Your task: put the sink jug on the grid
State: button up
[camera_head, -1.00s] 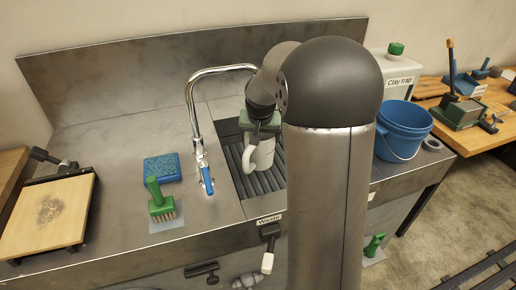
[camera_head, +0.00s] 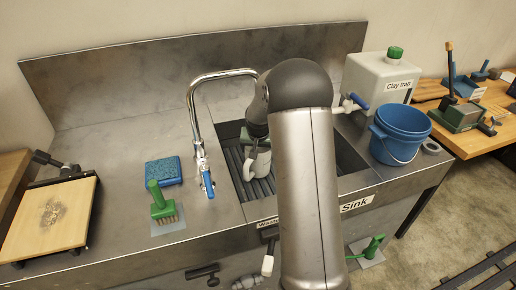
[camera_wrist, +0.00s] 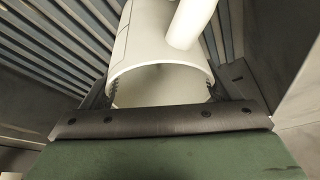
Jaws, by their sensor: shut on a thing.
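The white sink jug (camera_head: 257,163) is in the sink in the head view, over the dark slatted grid (camera_head: 235,160). My gripper (camera_head: 258,143) is at the jug's top, shut on it. In the wrist view the jug (camera_wrist: 160,40) shows its open rim between the two fingers of my gripper (camera_wrist: 160,95), with its handle at the upper right. The grid's slats (camera_wrist: 45,40) lie behind it. I cannot tell whether the jug's base touches the grid. My arm hides part of the sink.
The tap (camera_head: 195,110) arches just left of the sink. A blue sponge (camera_head: 163,171) and green brush (camera_head: 161,205) lie further left. A blue bucket (camera_head: 400,135) and white clay trap (camera_head: 380,75) stand to the right.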

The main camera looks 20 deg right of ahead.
jog(key=shift+f, duration=0.2)
jog(key=o, duration=1.2)
jog(key=shift+c, duration=0.2)
jog(key=shift+r, duration=0.15)
